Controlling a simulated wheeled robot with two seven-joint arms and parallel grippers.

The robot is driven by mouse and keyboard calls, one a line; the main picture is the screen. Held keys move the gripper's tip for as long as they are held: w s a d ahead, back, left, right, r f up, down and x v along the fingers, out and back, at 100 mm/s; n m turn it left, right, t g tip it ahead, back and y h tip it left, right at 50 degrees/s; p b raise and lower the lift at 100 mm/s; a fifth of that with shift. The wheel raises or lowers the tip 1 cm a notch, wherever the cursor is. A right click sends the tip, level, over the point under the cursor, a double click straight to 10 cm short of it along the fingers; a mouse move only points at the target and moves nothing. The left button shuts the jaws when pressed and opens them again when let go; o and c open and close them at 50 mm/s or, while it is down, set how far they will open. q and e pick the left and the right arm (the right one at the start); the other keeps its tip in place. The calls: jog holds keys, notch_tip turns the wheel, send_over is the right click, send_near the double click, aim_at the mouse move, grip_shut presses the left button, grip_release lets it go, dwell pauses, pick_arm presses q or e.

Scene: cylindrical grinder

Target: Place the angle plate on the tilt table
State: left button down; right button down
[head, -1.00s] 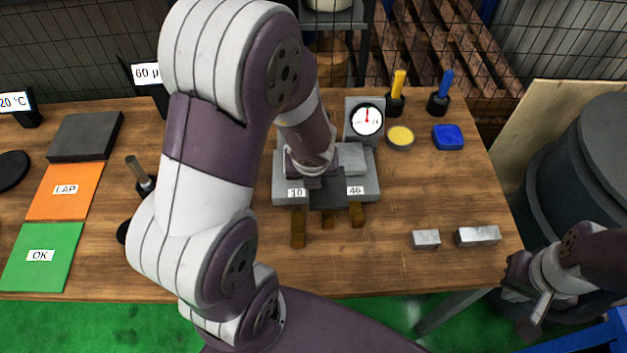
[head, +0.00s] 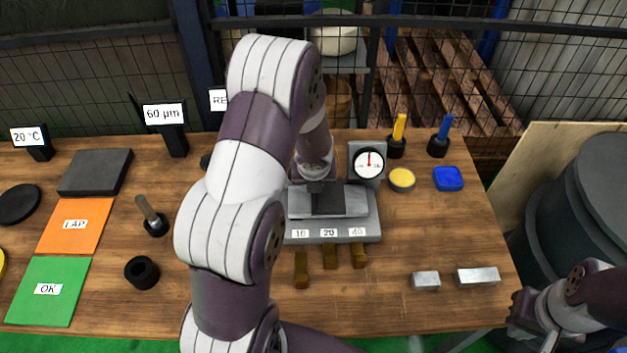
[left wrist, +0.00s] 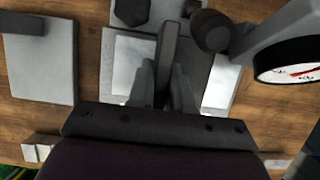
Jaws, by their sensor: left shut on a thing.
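The tilt table (head: 366,230) is a grey fixture on the wooden bench in the head view, with labels 10, 20 and 40 on its front edge. The angle plate (head: 328,203) is a dark grey piece over the middle of its lighter top. My left gripper (left wrist: 163,90) is shut on the angle plate, which shows edge-on between the fingers (left wrist: 170,55) in the left wrist view. I cannot tell whether the plate touches the table's top. My left arm hides part of the fixture's left side. My right gripper (head: 522,312) is off the bench's right edge; its finger opening is unclear.
A dial gauge (head: 369,163) stands close at the fixture's back right. Several brass pieces (head: 302,270) lie in front. Two metal blocks (head: 478,277) lie at the front right.

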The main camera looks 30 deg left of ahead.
pick_arm(q)
jog(key=shift+w+r, duration=0.1)
jog(key=c, duration=1)
grip_release()
jog(key=shift+c, duration=0.2)
jog(key=shift+s+d, duration=0.1)
jog(key=shift+s, duration=0.1)
